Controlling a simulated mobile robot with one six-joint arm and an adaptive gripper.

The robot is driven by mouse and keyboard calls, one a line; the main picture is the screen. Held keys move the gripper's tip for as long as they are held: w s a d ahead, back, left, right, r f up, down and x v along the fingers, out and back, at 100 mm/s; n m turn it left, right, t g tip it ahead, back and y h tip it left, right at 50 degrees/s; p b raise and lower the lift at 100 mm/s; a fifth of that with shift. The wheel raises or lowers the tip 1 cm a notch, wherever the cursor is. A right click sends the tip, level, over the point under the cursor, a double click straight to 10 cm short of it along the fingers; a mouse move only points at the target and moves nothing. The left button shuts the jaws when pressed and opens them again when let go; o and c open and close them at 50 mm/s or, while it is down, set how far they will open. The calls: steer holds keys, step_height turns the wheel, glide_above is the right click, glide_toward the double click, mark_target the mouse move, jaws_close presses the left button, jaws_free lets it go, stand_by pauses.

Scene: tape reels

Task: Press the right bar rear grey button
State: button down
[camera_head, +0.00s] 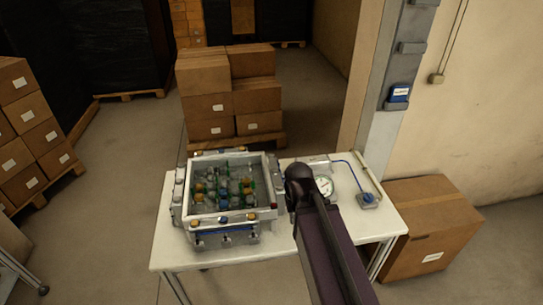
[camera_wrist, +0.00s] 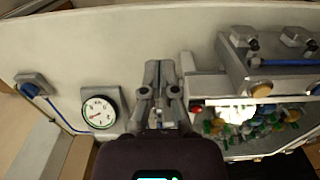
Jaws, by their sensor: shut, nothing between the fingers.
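The open-topped grey box (camera_head: 187,203) stands on the white table, with bars along its sides. In the wrist view part of that bar (camera_wrist: 190,66) shows just right of my fingers. I cannot make out the rear grey button; it is hidden or too small to tell. My gripper (camera_wrist: 158,66) is shut and empty, over the strip between the box and the gauge. In the head view it is hidden behind my dark arm, beside the box's right side.
A round dial gauge (camera_head: 324,185) sits right of my arm on the white table (camera_head: 178,258). A small box with a blue cable (camera_head: 368,200) lies further right. Coloured parts fill the box. Amber buttons (camera_wrist: 256,90) show on its front bar. Cartons (camera_head: 430,225) stand beside the table.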

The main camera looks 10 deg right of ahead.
steer(key=t+y+p, duration=0.2)
steer(key=t+y, duration=0.1)
steer(key=t, duration=0.1)
glide_toward(272, 156)
steer(key=shift+m, duration=0.3)
steer(key=s+a, duration=0.1)
steer(key=s, duration=0.2)
steer(key=s+a+f, duration=0.1)
steer(key=s, duration=0.3)
steer(key=s+a+f, duration=0.1)
steer(key=s, duration=0.3)
steer(key=shift+s+a+f, duration=0.1)
steer(key=shift+a, duration=0.15)
steer(key=w+r+m+t+y+p, duration=0.1)
steer(key=w+r, duration=0.4)
steer(key=w, duration=0.9)
steer(key=d+t+y+p, duration=0.1)
steer(key=t, duration=0.1)
steer(key=shift+w+r+t, duration=0.15)
steer(key=shift+w+t, duration=0.15)
steer(key=shift+w, duration=0.05)
step_height(272, 156, down, 9)
steer(key=b, duration=0.9)
steer(key=shift+f+b, duration=0.35)
steer(key=shift+b, duration=0.05)
